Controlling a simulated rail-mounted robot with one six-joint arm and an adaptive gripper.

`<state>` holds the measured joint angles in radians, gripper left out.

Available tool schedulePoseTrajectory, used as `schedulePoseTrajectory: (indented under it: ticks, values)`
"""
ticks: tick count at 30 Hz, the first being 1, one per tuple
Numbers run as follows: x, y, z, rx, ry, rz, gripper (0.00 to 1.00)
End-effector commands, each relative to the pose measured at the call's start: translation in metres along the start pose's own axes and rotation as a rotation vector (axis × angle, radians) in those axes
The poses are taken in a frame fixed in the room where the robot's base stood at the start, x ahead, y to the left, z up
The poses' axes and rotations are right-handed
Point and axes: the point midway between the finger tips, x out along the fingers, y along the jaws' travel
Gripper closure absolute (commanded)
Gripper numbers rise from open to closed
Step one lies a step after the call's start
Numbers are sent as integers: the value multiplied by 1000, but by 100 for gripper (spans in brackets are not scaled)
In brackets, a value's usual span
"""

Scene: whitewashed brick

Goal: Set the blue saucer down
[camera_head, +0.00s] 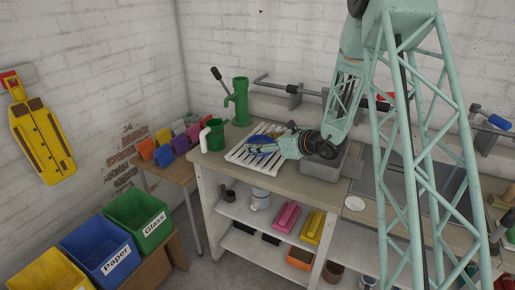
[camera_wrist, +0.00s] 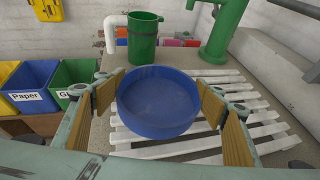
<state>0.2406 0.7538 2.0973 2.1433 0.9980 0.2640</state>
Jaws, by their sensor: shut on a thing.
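The blue saucer (camera_wrist: 158,103) is a round, deep-rimmed blue dish, seen level and empty in the wrist view. In the head view only part of the saucer (camera_head: 262,139) shows past my gripper (camera_head: 268,146). In the wrist view the tan-padded fingers of my gripper (camera_wrist: 160,96) stand on both sides of the saucer and hold it. The white slatted rack (camera_wrist: 255,104) lies under the saucer on the counter, and the rack also shows in the head view (camera_head: 240,155). I cannot tell whether the saucer touches the slats.
A green cup (camera_wrist: 143,42) and a green hand pump (camera_wrist: 225,28) stand beyond the rack. A grey basin (camera_head: 320,168) sits right of the rack. Bare slats show around the saucer.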

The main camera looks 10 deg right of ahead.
Motion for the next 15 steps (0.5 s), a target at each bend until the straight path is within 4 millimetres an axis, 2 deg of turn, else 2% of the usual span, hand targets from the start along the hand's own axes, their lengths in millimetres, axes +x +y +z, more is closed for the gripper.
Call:
schedulePoseTrajectory:
  ticks: [6,15]
  values:
    - [18,-7,6,0,-1,0,47]
    - [20,-8,7,0,-1,0,47]
